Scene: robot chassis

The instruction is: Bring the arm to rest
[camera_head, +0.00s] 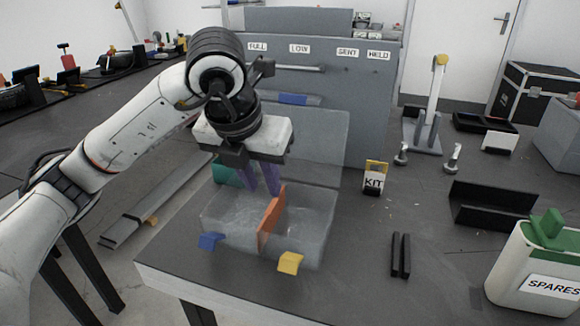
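My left arm comes in from the left and reaches over the table. Its gripper (263,188) points down over a clear box (225,232) with an orange divider (271,222). The two purple fingers are a little apart, with nothing visible between them. The fingertips are over the box's rear part, behind the divider; whether they are below its rim is hard to tell. A teal piece (227,173) shows behind the fingers, partly hidden by the gripper. My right gripper is not in view.
The box's clear lid (322,140) stands open at the back. Blue (211,241) and yellow (290,263) tabs are at its front. A KIT card (374,180), black bars (401,256) and a SPARES container (535,265) stand to the right. A grey cabinet (370,90) is behind.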

